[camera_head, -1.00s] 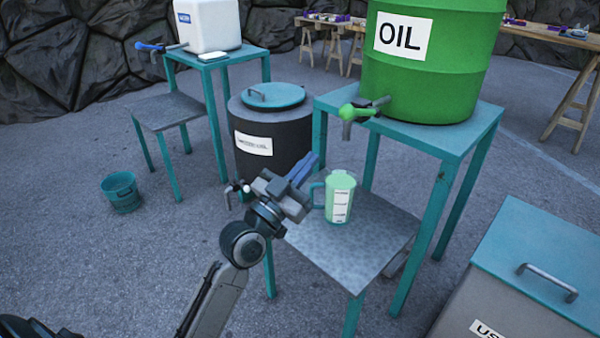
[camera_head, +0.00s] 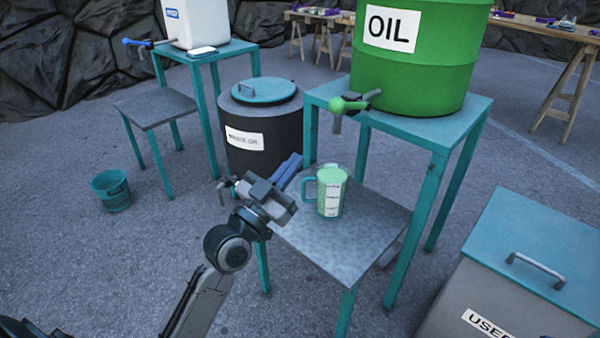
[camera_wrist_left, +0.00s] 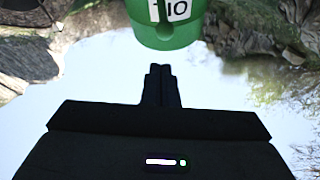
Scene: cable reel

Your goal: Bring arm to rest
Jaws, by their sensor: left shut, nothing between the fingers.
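My left gripper (camera_head: 291,168) is shut and empty in the head view, its blue-grey fingers pointing up and right. It is just left of the measuring jug (camera_head: 331,195) and apart from the jug's body; I cannot tell how close it is to the teal handle. The jug is pale green with a white scale and stands upright on the low grey shelf (camera_head: 345,245). In the left wrist view the shut fingers (camera_wrist_left: 161,72) show dark against a bright background, with the green drum (camera_wrist_left: 167,35) upside down beyond them. My right gripper is not in view.
The green oil drum (camera_head: 410,75) with its tap (camera_head: 350,104) stands on a teal table above the shelf. A dark lidded barrel (camera_head: 262,130), a teal bucket (camera_head: 112,190) and a white tank (camera_head: 198,24) are to the left. A lidded bin (camera_head: 515,265) is at lower right.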

